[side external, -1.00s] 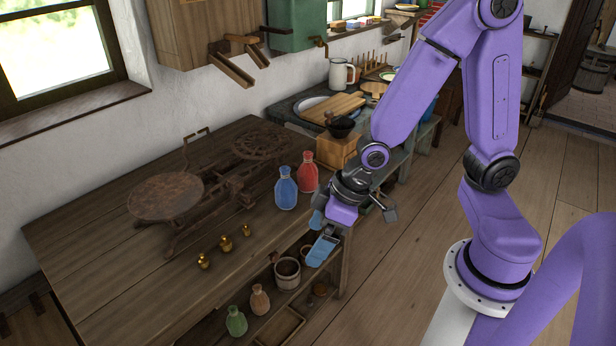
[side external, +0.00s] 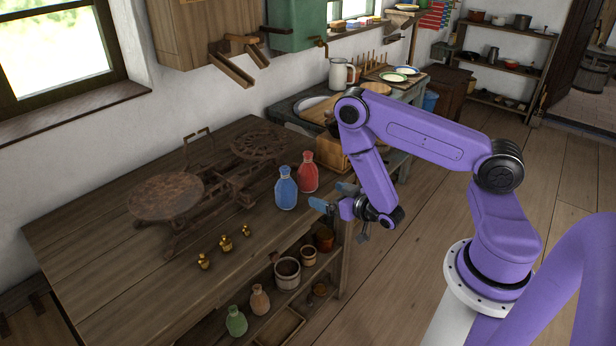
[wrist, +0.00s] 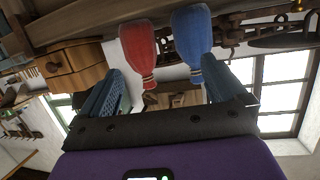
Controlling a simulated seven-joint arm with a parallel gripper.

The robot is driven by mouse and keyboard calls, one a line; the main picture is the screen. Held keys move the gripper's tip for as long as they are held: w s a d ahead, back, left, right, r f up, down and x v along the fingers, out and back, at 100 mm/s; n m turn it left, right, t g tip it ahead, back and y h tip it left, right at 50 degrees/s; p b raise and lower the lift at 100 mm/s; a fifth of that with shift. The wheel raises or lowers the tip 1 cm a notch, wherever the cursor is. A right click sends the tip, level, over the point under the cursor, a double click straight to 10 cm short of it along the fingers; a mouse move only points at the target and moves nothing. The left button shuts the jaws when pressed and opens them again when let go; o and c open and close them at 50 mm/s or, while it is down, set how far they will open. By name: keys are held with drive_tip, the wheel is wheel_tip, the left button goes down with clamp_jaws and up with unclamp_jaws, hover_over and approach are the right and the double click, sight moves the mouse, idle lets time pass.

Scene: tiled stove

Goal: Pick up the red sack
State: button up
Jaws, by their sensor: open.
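The red sack (side external: 308,173) stands upright on the wooden table, near its right edge. The blue sack (side external: 286,189) stands close beside it, to its left and nearer the camera. My gripper (side external: 332,197) is at the table's right edge, to the right of both sacks, with its blue fingers apart and empty. In the wrist view, which is upside down, the red sack (wrist: 138,48) and the blue sack (wrist: 192,42) both show ahead, between the directions of the two fingers. The red one lies nearer the left finger. My gripper (wrist: 165,88) touches neither sack there.
A rusty scale (side external: 205,185) stands on the table (side external: 110,255) left of the sacks, with small brass weights (side external: 226,243) in front. A wooden box (side external: 331,153) is behind the red sack. Below, a shelf holds a green sack (side external: 236,321), a tan sack (side external: 260,300) and pots.

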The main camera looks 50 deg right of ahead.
sight(304, 173)
drive_tip(key=shift+t+h, duration=0.5)
drive_tip(key=shift+t, duration=0.2)
drive_tip(key=shift+s+d+x, duration=0.1)
drive_tip(key=shift+d+x, duration=0.5)
drive_tip(key=shift+x, duration=2.05)
drive_tip(key=shift+s+d+x, duration=0.15)
drive_tip(key=shift+d+x, duration=0.45)
drive_tip(key=shift+x, duration=2.05)
drive_tip(key=shift+s+d+x, duration=0.1)
drive_tip(key=shift+d+x, duration=0.5)
drive_tip(key=shift+x, duration=2.1)
drive_tip(key=shift+f, duration=0.1)
drive_tip(key=c, duration=1.3)
